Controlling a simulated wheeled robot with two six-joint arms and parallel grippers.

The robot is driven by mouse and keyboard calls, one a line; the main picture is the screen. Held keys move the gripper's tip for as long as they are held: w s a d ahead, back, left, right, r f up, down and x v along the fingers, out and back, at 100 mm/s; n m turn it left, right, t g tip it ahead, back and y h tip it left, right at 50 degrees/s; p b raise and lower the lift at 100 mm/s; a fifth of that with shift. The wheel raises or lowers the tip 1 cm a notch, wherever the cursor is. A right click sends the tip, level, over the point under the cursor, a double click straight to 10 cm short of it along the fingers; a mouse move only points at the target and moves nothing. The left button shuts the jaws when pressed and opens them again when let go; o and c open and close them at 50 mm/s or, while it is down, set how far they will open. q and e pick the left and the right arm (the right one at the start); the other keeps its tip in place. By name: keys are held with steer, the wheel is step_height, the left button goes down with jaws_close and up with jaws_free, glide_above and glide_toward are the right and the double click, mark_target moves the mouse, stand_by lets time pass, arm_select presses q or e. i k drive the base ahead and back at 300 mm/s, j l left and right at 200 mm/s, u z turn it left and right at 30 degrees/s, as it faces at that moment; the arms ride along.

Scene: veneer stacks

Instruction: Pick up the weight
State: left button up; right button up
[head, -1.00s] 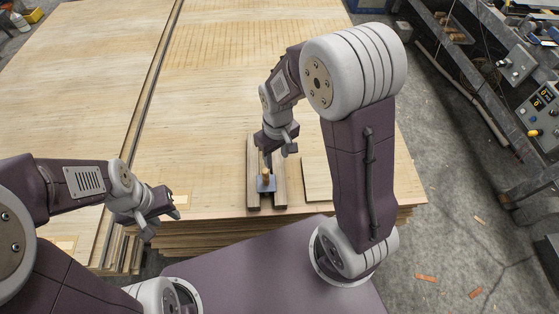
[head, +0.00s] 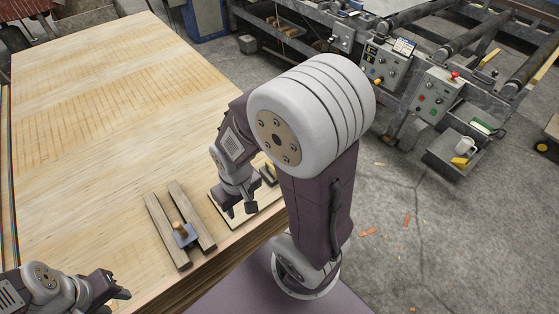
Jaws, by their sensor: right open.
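A dark object (head: 268,175) lies at the right, on or beside a thin square board, partly hidden by my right arm. I cannot tell for sure which of these is the weight. My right gripper (head: 239,208) is open and empty, over the thin board, to the right of the rails and pointing down. My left gripper (head: 117,286) is at the lower left, apart from both; its jaw gap is not clear.
The large veneer stack (head: 110,120) is mostly bare on top behind the rails. Its right edge drops to a concrete floor (head: 400,215) with scattered orange scraps. Machinery with control boxes (head: 437,95) stands at the back right.

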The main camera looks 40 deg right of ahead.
mark_target(268, 172)
steer(key=l+z, duration=0.1)
steer(key=z, duration=0.3)
steer(key=k+l+z, duration=0.1)
steer(key=z, duration=0.25)
steer(key=l+z, duration=0.25)
steer(key=z, duration=0.15)
